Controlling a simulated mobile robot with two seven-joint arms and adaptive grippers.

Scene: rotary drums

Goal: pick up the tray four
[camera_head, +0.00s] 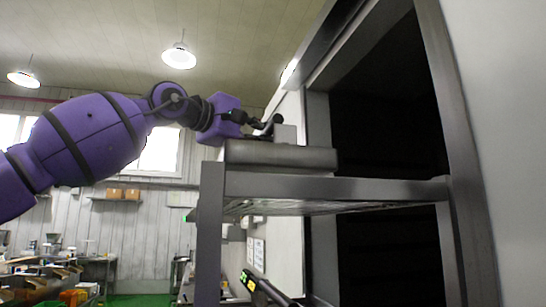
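A grey metal tray-like piece (290,155) lies on top of a metal rack (300,187) at the centre right. I cannot tell whether it is the tray four, as no number is readable. My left gripper (268,126) reaches in from the left on a purple arm, just above the tray-like piece. Its black fingers are beside a small pale block (285,134) standing up at the back of that piece. The fingers are small and partly overlapped, so I cannot tell whether they are open or touch the block.
A dark opening (385,130) in a metal frame is behind and right of the rack. A pale wall panel (500,110) closes off the far right. Benches with boxes (40,282) stand at the lower left.

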